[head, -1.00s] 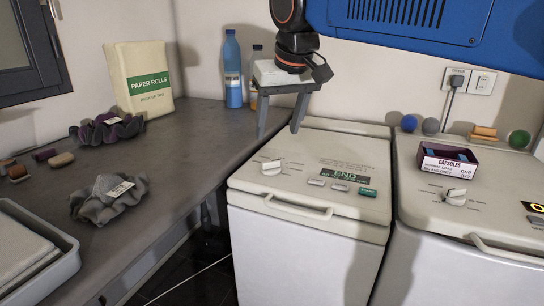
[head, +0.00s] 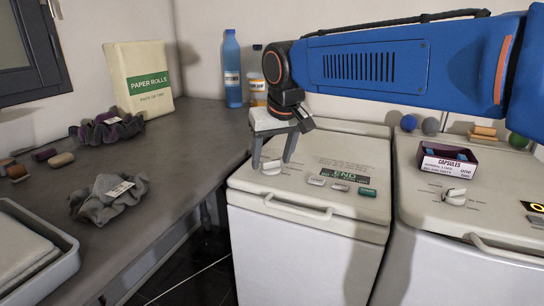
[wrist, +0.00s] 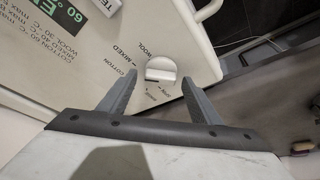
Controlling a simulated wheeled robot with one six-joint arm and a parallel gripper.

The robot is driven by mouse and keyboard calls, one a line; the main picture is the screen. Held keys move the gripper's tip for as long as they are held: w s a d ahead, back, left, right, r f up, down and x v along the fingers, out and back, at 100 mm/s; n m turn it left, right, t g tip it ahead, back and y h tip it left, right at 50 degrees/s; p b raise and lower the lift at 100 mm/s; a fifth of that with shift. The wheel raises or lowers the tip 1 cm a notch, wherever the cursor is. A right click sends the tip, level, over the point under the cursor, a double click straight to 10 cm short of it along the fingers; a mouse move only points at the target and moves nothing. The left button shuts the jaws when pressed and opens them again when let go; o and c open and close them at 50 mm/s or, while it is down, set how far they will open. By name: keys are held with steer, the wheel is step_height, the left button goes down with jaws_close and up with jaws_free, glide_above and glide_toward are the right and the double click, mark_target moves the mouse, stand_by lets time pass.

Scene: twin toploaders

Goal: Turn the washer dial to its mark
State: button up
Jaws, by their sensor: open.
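The left toploader (head: 300,222) has a white dial (head: 271,170) on its lid, partly hidden by my gripper in the head view. In the wrist view the dial (wrist: 161,69) is a round white knob with a raised bar, ringed by printed words such as COTTON, MIXED and WOOL. My gripper (head: 273,160) points down over this dial. In the wrist view my gripper (wrist: 158,80) is open, with one grey finger on each side of the dial. I cannot tell whether the fingers touch it. A dark display (head: 345,174) on this lid reads END.
The right toploader (head: 440,250) has its own white dial (head: 455,196) and a capsules box (head: 448,162) on top. Several balls stand behind. The grey counter (head: 165,170) at left holds a paper rolls pack (head: 138,80), bottles (head: 232,70) and crumpled cloths (head: 108,198).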

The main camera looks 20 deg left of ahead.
steer(key=shift+c, duration=0.6)
steer(key=c, duration=1)
steer(key=shift+o, duration=0.4)
steer(key=shift+n, duration=0.4)
steer(key=n, duration=0.1)
steer(key=n+g+y, duration=0.1)
steer(key=n, duration=0.1)
steer(key=shift+w+d+n, duration=0.1)
steer(key=shift+w+n, duration=0.05)
steer(key=shift+n, duration=0.15)
steer(key=n+g, duration=0.1)
steer(key=n, duration=0.3)
steer(key=shift+w+g+y, duration=0.1)
steer(key=shift+g+y, duration=0.2)
steer(key=shift+g, duration=0.1)
steer(key=shift+n, duration=0.3)
steer(key=o, duration=1)
